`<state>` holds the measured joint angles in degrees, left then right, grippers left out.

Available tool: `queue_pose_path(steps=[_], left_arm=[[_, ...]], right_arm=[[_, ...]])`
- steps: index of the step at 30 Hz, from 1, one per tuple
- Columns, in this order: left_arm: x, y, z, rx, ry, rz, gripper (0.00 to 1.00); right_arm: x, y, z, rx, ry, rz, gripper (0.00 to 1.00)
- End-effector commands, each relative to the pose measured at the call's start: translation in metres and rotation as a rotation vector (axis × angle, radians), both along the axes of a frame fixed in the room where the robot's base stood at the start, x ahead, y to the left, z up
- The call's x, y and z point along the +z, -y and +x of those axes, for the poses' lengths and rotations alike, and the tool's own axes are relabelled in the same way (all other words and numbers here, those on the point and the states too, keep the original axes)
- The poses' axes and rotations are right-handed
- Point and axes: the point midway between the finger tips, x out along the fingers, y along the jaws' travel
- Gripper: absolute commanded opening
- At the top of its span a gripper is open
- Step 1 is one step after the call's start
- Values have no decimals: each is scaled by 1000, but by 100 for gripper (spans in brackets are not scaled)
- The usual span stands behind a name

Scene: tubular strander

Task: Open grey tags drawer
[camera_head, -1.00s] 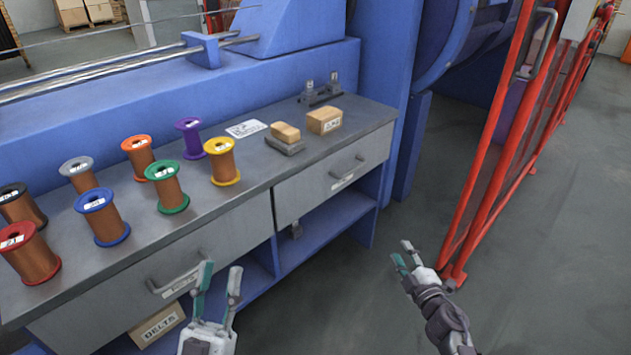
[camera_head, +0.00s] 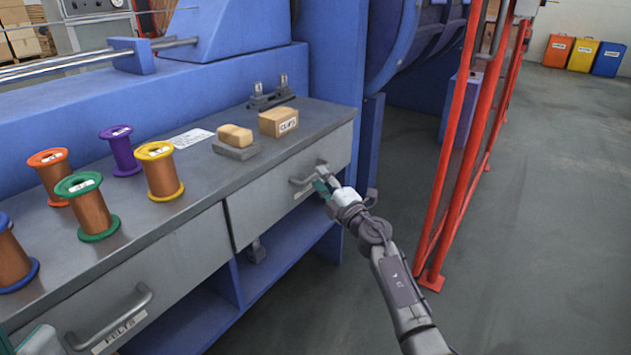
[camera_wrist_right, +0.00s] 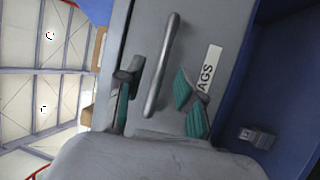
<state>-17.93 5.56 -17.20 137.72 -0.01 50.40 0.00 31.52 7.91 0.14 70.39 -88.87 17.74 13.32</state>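The grey tags drawer (camera_head: 265,205) is the right drawer under the bench top and looks shut. In the right wrist view its front (camera_wrist_right: 205,30) carries a label ending in "AGS" (camera_wrist_right: 210,68). Its bar handle (camera_wrist_right: 165,65) also shows in the head view (camera_head: 302,180). My right gripper (camera_head: 324,186) is at this handle. In the right wrist view the right gripper's teal fingers (camera_wrist_right: 155,92) are apart, one on each side of the handle, not closed on it.
The left drawer (camera_head: 150,275), labelled "FELTS", is shut. A red guard frame (camera_head: 460,170) rises right of my right arm. Floor farther right is clear.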

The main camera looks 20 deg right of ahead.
Motion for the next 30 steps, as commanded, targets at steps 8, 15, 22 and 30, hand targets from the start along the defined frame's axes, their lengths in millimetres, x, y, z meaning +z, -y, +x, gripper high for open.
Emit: queue_pose_path(steps=[8, 15, 22, 30], left_arm=[[5, 1, 4, 3, 51, 3, 37], [7, 2, 5, 3, 53, 5, 37], [7, 2, 5, 3, 53, 5, 37], [7, 2, 5, 2, 54, 4, 37]], right_arm=[[3, -8, 27, 1, -1, 1, 37], [5, -8, 29, 1, -1, 0, 37], [5, -8, 28, 1, -1, 0, 10], [4, -8, 28, 0, -1, 0, 0]])
